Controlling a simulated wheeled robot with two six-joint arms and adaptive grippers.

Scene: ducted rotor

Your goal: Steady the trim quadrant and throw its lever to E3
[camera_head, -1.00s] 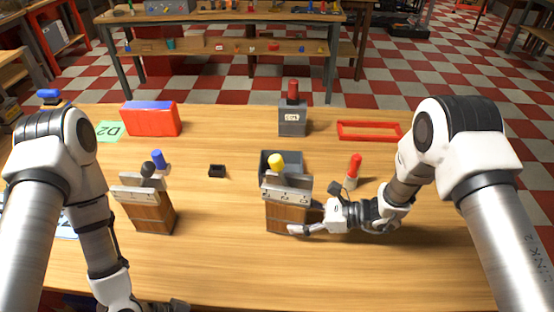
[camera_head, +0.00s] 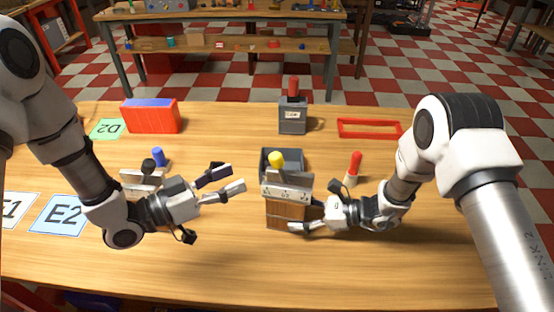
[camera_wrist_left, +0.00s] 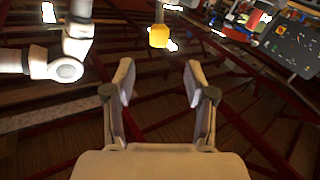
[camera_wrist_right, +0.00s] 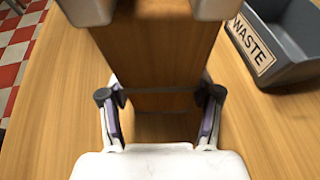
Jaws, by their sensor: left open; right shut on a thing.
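The trim quadrant, a wooden block (camera_head: 286,215) with a grey metal top plate (camera_head: 287,191), stands upright at the middle of the table. Its lever ends in a yellow knob (camera_head: 277,159); small plate marks are too small to read. My right gripper (camera_head: 306,214) is shut on the wooden body low down; the right wrist view shows the wood (camera_wrist_right: 155,50) between its fingers. My left gripper (camera_head: 227,180) is open and empty, left of the quadrant and apart from it. In the left wrist view, the yellow knob (camera_wrist_left: 159,36) shows beyond the open fingers.
A similar block with a dark knob (camera_head: 148,165) is partly behind my left gripper. A grey WASTE bin (camera_wrist_right: 290,70) sits behind the quadrant. A red-knobbed post (camera_head: 354,167) stands right. E2 card (camera_head: 60,215) lies left. The front table is clear.

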